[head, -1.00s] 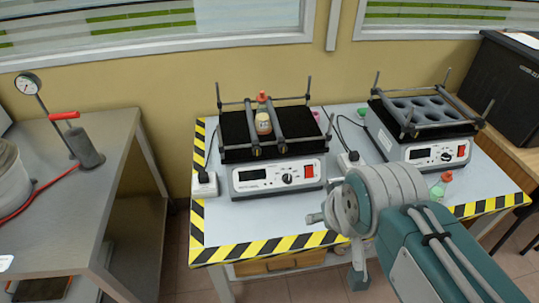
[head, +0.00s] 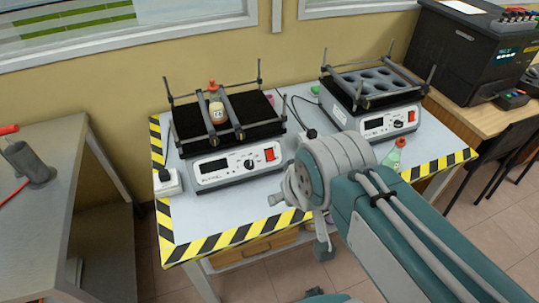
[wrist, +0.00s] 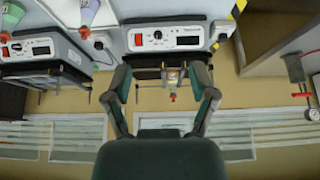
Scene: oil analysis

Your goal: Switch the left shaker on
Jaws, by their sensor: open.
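The left shaker (head: 235,168) stands on the table with a dark platform, a light front panel, a dark display, a knob and a red switch (head: 269,154) at the panel's right end. A bottle with a red cap (head: 217,112) is held between its bars. In the upside-down wrist view, the left shaker (wrist: 185,38) is at top centre, its red switch (wrist: 138,40) left of the knob. My gripper (wrist: 160,75) is open and empty, its fingers apart in front of that shaker. The fingers are not clear in the head view; my wrist is in front of the table, right of the panel.
The right shaker (head: 390,122), with an empty holed rack, stands to the right. A small green-and-red bottle (head: 396,150) is in front of it. White plug sockets (head: 167,183) and cables lie beside the left shaker. A black machine (head: 465,50) stands at the far right.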

